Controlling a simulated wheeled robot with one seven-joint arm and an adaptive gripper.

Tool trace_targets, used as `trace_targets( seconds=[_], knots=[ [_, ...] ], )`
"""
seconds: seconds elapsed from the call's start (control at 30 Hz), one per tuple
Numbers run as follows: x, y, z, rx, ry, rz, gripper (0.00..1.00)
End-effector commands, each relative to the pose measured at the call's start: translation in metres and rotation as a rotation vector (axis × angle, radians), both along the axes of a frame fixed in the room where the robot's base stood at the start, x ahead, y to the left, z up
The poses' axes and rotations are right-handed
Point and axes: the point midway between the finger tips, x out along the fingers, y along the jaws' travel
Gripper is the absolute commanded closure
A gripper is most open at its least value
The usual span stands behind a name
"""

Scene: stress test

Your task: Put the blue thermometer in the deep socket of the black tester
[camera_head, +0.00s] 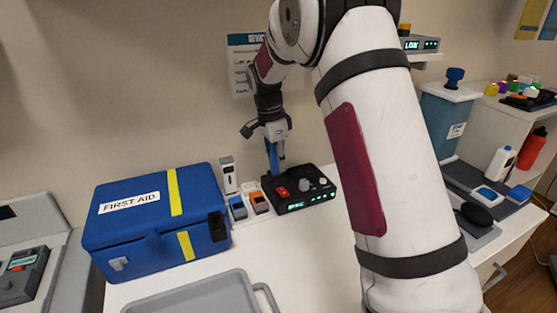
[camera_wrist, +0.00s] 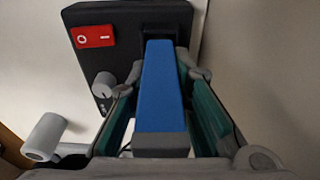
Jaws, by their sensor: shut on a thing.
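The black tester (camera_head: 318,196) stands on the white counter near the wall, with a red switch, a grey knob and a lit green display on its front. In the wrist view the tester (camera_wrist: 122,65) fills the upper middle. My gripper (camera_head: 273,150) is above the tester's left back part, shut on the blue thermometer (camera_head: 273,157). In the wrist view the blue thermometer (camera_wrist: 164,85) lies between the two fingers of my gripper (camera_wrist: 165,95), its far end at a dark opening of the tester. I cannot tell how deep that end is.
A blue first aid box (camera_head: 150,222) stands left of the tester. Small blue and orange devices (camera_head: 238,207) sit in a holder between them, with a white upright device (camera_head: 228,175) behind. A grey tray (camera_head: 200,294) lies in front. My arm covers the counter right of the tester.

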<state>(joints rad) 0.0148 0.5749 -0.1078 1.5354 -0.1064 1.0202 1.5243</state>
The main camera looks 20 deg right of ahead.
Motion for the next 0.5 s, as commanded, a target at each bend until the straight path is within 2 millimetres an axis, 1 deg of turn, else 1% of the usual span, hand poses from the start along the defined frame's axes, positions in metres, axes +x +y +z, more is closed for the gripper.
trace_targets(
  seconds=[0.27, 0.3, 0.37, 0.5],
  knots=[
    [0.0001, 0.0, 0.0002, 0.0, 0.0, 0.0, 1.0],
    [0.0001, 0.0, 0.0003, 0.0, 0.0, 0.0, 0.72],
    [0.0001, 0.0, 0.0002, 0.0, 0.0, 0.0, 0.58],
    [0.0001, 0.0, 0.0003, 0.0, 0.0, 0.0, 0.57]
  ],
)
